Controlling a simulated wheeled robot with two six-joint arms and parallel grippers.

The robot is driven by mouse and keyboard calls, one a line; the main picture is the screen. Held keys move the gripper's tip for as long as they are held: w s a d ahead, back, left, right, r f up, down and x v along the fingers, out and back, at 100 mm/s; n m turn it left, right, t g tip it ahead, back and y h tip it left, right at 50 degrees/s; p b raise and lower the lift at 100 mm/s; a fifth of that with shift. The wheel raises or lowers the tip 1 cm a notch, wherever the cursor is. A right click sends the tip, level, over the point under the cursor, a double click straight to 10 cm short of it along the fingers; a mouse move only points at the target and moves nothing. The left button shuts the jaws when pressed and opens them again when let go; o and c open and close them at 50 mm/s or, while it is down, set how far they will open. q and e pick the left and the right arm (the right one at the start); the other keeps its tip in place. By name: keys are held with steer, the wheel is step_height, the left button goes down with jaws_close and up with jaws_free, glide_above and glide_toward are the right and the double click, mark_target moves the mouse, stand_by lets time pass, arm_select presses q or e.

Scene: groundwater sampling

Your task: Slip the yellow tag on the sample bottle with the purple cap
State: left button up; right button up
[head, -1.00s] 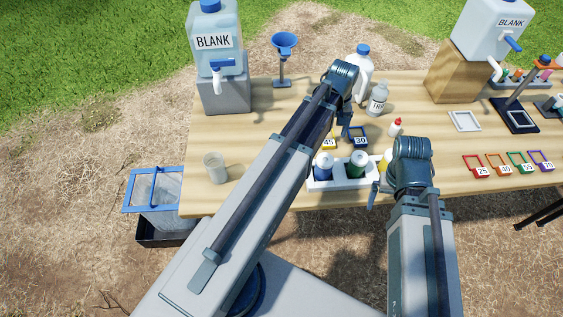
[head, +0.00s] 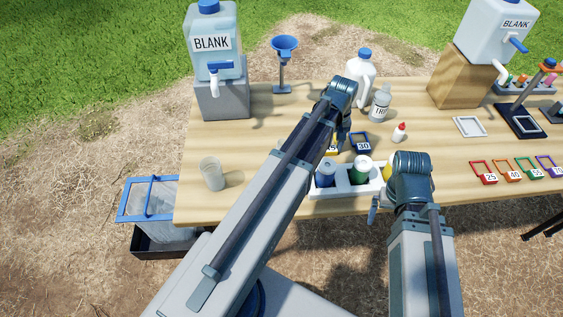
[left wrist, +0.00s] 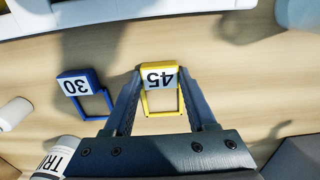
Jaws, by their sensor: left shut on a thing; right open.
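The yellow tag (head: 333,150), a small square frame with a label reading 45, is mostly hidden behind my left arm in the head view. In the left wrist view the yellow tag (left wrist: 160,78) lies between the fingers of my left gripper (left wrist: 161,84), which is shut on it at table level. My right gripper (head: 375,207) is open near the table's front edge, beside the white rack. The white rack (head: 340,190) holds bottles with blue, green and yellow showing, partly hidden by my right arm. I cannot make out a purple-capped bottle.
A blue tag (head: 360,143) labelled 30 lies beside the yellow one. A red-capped dropper bottle (head: 400,132), a labelled bottle (head: 380,103) and a white jug (head: 360,80) stand nearby. Several coloured tags, including a red one (head: 484,172), lie at right. A clear cup (head: 212,173) stands at left.

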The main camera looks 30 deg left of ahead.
arm_select(q)
steer(key=shift+c, duration=0.5)
step_height(320, 180, up, 6)
steer(key=p, duration=0.6)
arm_select(e)
step_height(320, 180, up, 6)
